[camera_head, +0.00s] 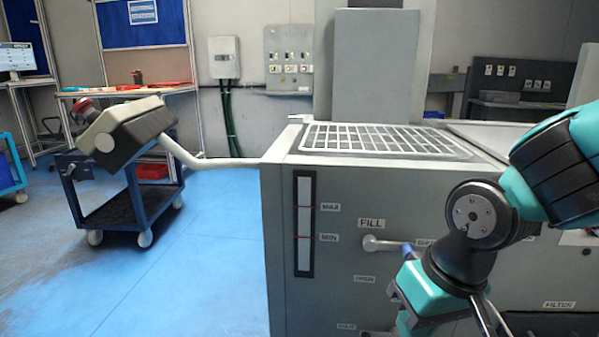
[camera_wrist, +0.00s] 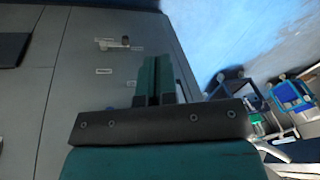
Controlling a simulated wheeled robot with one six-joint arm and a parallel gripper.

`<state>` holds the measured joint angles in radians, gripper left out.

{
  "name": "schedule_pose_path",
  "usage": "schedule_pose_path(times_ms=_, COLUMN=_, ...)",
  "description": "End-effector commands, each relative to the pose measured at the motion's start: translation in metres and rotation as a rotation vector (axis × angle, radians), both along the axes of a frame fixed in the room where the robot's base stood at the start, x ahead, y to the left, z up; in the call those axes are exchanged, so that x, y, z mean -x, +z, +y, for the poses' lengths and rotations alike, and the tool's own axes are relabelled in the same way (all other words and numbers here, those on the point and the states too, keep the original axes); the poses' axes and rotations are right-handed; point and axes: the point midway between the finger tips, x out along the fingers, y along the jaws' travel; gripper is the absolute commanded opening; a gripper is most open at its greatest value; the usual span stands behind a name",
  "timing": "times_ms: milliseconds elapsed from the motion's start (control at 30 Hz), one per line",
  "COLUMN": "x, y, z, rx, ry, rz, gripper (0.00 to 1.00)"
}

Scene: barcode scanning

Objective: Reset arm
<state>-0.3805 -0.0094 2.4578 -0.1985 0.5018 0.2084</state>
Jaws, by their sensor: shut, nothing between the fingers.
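My teal arm (camera_head: 560,165) bends down at the right of the head view, in front of a grey machine (camera_head: 350,290). In the wrist view my gripper (camera_wrist: 157,62) has its two teal fingers side by side, shut with nothing between them. In the head view the gripper end is low in the picture and partly cut off by the bottom edge. A lever handle (camera_head: 383,243) sits under the FILL label on the machine front, close to the gripper in the picture. A lever also shows in the wrist view (camera_wrist: 112,44), apart from the fingers.
The machine has a grid top (camera_head: 385,140) and a level gauge (camera_head: 304,225). A control box on a bent white arm (camera_head: 128,130) sticks out to its left. A blue trolley (camera_head: 125,205) stands behind it.

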Motion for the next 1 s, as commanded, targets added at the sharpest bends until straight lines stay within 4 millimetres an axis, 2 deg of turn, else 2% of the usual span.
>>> schedule_pose_path(times_ms=100, x=0.033, y=0.026, z=-0.003, rx=-0.056, ry=0.125, rz=0.004, gripper=0.0)
schedule_pose_path(times_ms=300, x=0.086, y=0.056, z=-0.006, rx=-0.119, ry=0.345, rz=-0.005, gripper=0.0)
schedule_pose_path(times_ms=333, x=0.085, y=0.07, z=-0.005, rx=-0.119, ry=0.347, rz=0.0, gripper=0.0)
schedule_pose_path(times_ms=567, x=0.083, y=0.125, z=-0.005, rx=-0.117, ry=0.34, rz=0.004, gripper=0.0)
schedule_pose_path(times_ms=667, x=0.083, y=0.155, z=-0.005, rx=-0.117, ry=0.34, rz=0.004, gripper=0.0)
schedule_pose_path(times_ms=900, x=0.083, y=0.247, z=-0.005, rx=-0.116, ry=0.338, rz=0.003, gripper=0.0)
schedule_pose_path(times_ms=1000, x=0.083, y=0.281, z=-0.005, rx=-0.116, ry=0.337, rz=0.003, gripper=0.0)
